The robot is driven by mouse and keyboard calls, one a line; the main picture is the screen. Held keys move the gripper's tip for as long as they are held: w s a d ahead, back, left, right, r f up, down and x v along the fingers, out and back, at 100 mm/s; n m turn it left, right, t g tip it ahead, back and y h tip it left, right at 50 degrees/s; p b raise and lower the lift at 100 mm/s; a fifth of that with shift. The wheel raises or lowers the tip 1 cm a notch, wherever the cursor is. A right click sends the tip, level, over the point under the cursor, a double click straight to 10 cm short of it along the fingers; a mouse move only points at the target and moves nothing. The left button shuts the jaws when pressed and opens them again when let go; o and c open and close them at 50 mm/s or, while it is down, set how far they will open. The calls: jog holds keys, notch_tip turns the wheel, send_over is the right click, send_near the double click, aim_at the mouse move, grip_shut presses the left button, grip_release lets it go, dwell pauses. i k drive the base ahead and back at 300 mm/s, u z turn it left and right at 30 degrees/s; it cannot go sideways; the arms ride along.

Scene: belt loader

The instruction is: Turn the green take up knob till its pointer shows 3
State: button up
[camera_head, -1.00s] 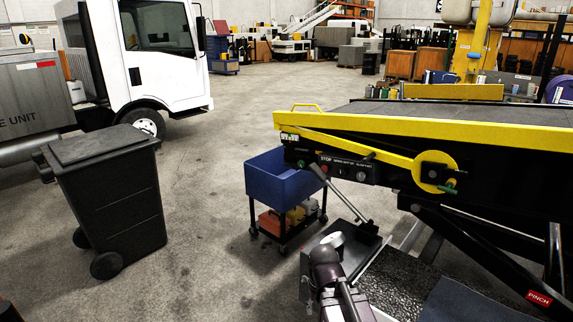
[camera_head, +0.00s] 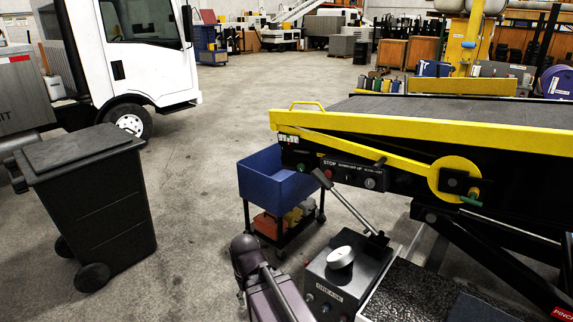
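The green take up knob (camera_head: 471,199) is a small green piece at the lower right of the yellow round plate (camera_head: 445,177) on the belt loader's side. A black block (camera_head: 458,186) sits at the middle of that plate, just above the knob. The pointer and any numbers are too small to read. A dark purple link of my arm shows at the bottom centre, well left of and below the knob. My gripper cannot be made out in the view, and nothing touches the knob.
A grease box (camera_head: 338,280) with a long lever (camera_head: 346,205) stands below the loader's side, close to my arm. A blue cart (camera_head: 272,180) stands behind it. A black wheeled bin (camera_head: 95,205) is at left. Open floor lies between the bin and cart.

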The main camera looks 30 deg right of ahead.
aim_at(301, 167)
jog(key=z, duration=0.1)
jog(key=i, duration=0.95)
jog(key=z, duration=0.35)
